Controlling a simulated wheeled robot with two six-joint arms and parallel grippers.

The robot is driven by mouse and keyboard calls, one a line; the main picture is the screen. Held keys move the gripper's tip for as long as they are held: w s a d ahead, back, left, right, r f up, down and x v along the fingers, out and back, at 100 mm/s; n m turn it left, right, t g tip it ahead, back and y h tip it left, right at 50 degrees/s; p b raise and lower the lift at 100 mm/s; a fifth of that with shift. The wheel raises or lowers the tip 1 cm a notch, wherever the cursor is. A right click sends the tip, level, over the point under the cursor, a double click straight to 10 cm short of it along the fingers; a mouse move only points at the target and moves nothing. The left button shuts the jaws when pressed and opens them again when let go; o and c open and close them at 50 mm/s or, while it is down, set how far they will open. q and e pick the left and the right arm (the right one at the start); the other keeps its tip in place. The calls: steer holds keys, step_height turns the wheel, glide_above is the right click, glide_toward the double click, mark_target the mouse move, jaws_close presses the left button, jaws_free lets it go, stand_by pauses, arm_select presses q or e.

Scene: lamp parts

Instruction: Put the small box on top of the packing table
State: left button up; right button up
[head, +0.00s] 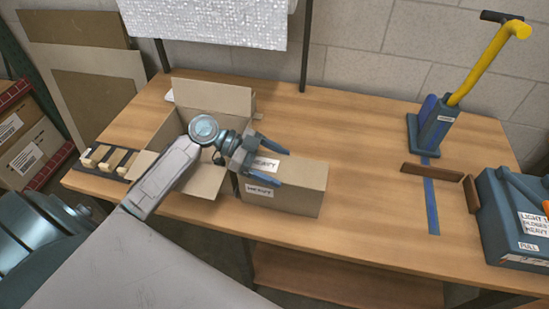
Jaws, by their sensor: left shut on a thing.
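The small box (300,190) is a closed brown carton with white labels on its top and front; a label reads HEAVY. It is at the middle front of the wooden packing table (360,155), just right of a larger open carton. My left gripper (284,168) is shut on the box's left part, one blue finger across its top and one at its front face. I cannot tell whether the box rests on the tabletop or is just above it. My right gripper is not in view.
The open carton (210,100) stands to the left, beside a dark tray of small blocks (105,160). To the right are a blue tool with a yellow handle (435,125), brown strips (432,172) and a blue case (512,220). The table's middle and back are clear.

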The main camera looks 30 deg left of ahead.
arm_select(q)
steer(key=shift+r, duration=0.1)
steer(key=o, duration=1.8)
steer(key=shift+o, duration=0.8)
steer(key=shift+s, duration=0.1)
steer(key=shift+s+a+b, duration=0.1)
steer(key=shift+a+b, duration=0.25)
steer(key=shift+a, duration=0.15)
steer(key=b+v, duration=0.3)
steer(key=v, duration=0.8)
steer(key=shift+r, duration=0.25)
